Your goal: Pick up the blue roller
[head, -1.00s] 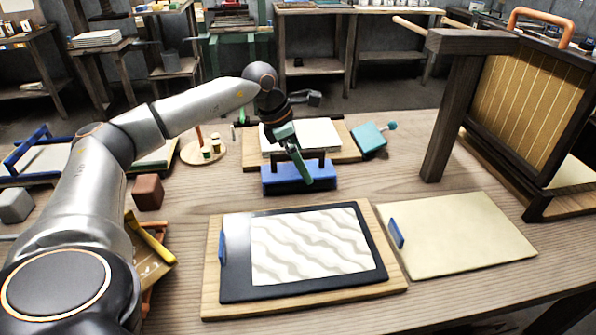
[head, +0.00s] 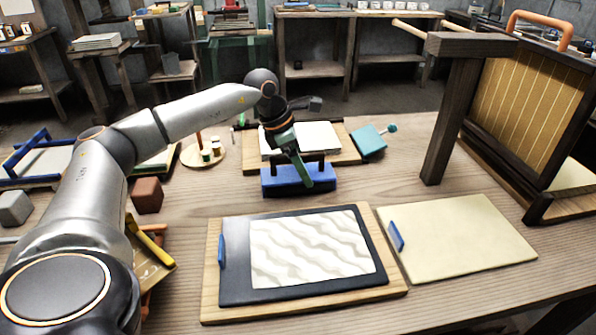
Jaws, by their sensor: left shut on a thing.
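The blue roller (head: 279,182) is a blue block-like body with a dark handle on top. It stands on the table behind the black-framed board, in front of the wooden board with white sheets. My left gripper (head: 305,172) comes down over it from above and is shut on its dark handle. The green fingers cover part of the handle and of the blue front. I cannot tell whether the roller touches the table. My right gripper is not in view.
A black-framed board (head: 235,285) with a wavy white sheet lies in front. A cream sheet (head: 465,235) lies to its right. A dark wooden frame (head: 447,125) stands at the right. A brown block (head: 147,194) sits at the left.

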